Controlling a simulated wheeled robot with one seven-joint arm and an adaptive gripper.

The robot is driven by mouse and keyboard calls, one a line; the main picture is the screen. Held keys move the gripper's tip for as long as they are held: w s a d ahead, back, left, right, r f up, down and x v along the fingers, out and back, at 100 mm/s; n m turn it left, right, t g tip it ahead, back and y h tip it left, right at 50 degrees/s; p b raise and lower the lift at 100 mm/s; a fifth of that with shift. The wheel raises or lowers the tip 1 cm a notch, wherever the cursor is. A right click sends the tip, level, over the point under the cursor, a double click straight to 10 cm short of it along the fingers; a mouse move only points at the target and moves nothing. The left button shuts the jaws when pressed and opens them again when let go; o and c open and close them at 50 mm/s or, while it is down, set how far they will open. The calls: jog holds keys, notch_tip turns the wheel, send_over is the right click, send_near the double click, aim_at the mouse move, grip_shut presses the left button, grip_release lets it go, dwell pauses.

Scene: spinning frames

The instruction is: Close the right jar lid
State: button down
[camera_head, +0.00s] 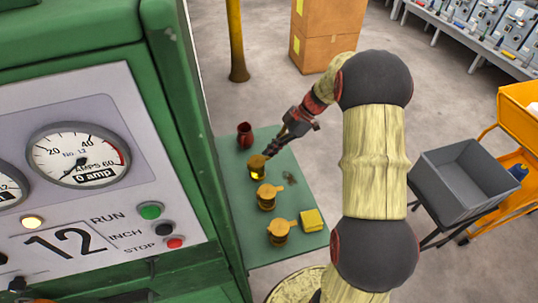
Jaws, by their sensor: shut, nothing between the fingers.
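Three small amber jars with brownish-orange lids stand in a row on a green table (285,158). The far jar (256,173) has its darker lid on top, partly behind my fingertips. The near jar is the rightmost in the picture. How tightly each lid sits is too small to tell. My gripper (268,153) is shut and empty, pointing down-left, at or just above the far jar's lid; I cannot tell whether it touches.
A dark red cup (245,135) stands behind the far jar. A yellow block (312,220) lies beside the near jar, and a small dark item (290,177) lies mid-table. A green machine (185,120) borders the table on the left. A grey bin (462,182) stands at right.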

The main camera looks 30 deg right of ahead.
jog(key=shift+d+f+b, duration=0.2)
jog(key=shift+f+b, duration=0.3)
jog(key=shift+b, duration=0.45)
jog(key=shift+r, duration=0.15)
